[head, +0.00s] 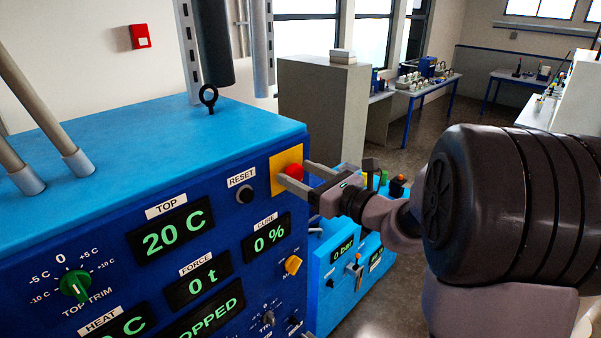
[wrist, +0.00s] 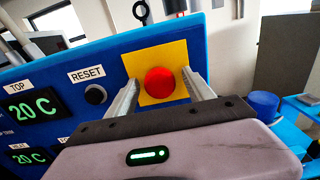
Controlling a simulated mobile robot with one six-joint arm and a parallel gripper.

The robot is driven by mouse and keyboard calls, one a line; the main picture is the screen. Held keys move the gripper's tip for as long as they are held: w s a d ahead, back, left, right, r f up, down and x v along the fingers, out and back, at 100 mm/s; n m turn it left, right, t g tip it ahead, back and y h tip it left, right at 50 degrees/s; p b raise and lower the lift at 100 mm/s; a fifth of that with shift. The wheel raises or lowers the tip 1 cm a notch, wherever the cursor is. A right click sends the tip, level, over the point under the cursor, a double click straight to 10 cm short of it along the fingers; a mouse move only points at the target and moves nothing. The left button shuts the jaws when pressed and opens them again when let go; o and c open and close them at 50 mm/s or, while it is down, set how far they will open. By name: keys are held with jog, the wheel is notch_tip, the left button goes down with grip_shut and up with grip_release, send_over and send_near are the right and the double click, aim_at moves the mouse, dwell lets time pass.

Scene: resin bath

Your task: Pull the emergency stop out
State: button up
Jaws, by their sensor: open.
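The emergency stop is a red round button (wrist: 160,81) on a yellow square plate (wrist: 140,62) at the upper right corner of the blue machine's front. In the head view the red button (head: 294,172) shows partly between my fingers. My gripper (head: 294,175) is open, with one finger on each side of the button. In the wrist view my gripper (wrist: 162,88) points at the plate, and the button sits between the two fingers with gaps at both sides. I cannot tell whether the fingertips touch the plate. The button's depth is hard to judge.
A black RESET button (head: 245,195) sits left of the yellow plate. Displays (head: 170,233) and a green TOP TRIM knob (head: 75,285) fill the panel. A smaller blue unit (head: 335,270) stands behind my gripper.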

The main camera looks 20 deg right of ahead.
jog(key=shift+s, duration=0.1)
jog(key=shift+c, duration=0.4)
grip_shut()
jog(key=shift+s+d+f+b, duration=0.1)
jog(key=shift+s+d+b, duration=0.15)
jog(key=shift+s+b, duration=0.3)
jog(key=shift+s, duration=0.15)
jog(key=shift+c, duration=1.5)
grip_release()
jog(key=o, duration=0.4)
jog(key=shift+s, duration=0.1)
jog(key=shift+d, duration=0.1)
